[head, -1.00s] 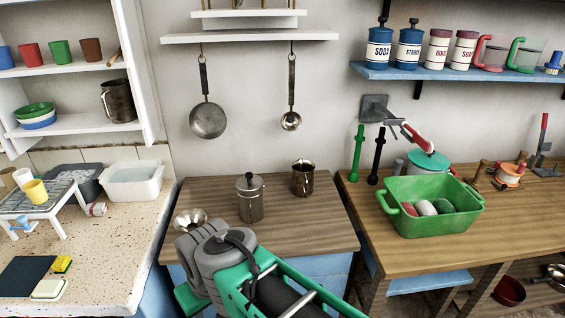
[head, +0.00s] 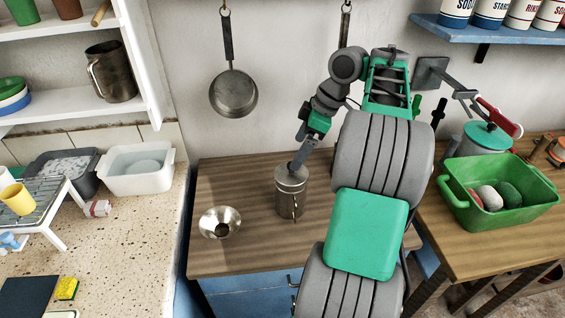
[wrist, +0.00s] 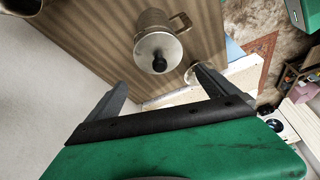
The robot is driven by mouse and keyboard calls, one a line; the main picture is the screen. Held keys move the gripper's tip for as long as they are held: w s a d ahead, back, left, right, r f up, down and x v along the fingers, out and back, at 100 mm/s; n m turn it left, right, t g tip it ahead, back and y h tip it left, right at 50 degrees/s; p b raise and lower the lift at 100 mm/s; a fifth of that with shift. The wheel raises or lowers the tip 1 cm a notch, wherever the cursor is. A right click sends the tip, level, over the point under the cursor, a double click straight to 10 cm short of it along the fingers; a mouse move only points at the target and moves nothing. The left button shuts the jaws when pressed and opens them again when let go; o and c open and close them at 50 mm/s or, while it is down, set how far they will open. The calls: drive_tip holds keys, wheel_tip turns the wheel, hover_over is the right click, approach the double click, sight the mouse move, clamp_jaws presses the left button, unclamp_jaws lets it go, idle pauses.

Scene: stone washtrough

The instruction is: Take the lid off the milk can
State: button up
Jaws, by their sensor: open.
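The milk can (head: 289,203) is a grey metal can with a side handle, standing upright on the wooden table. Its lid (head: 291,178) is on top. In the wrist view the can (wrist: 152,22) shows its lid (wrist: 166,49) with a round black knob (wrist: 157,65).
A metal funnel (head: 220,222) lies left of the can; it also shows in the wrist view (wrist: 191,77). The green tub (head: 500,203) stands right of my arm. A pan (head: 233,95) hangs on the wall behind. The table's back left is clear.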

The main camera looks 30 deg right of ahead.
drive_tip(key=shift+d+f+b, duration=0.25)
drive_tip(key=shift+f+b, duration=0.05)
drive_tip(key=shift+f, duration=0.15)
drive_tip(key=b+x, duration=0.2)
drive_tip(key=x, duration=0.1)
drive_tip(key=b+x, duration=0.2)
drive_tip(key=x, duration=0.1)
drive_tip(key=shift+s+a+f, duration=0.1)
drive_tip(key=shift+a+f, duration=0.1)
drive_tip(key=shift+f, duration=0.2)
drive_tip(key=shift+c, duration=0.4)
drive_tip(key=c, duration=1.1)
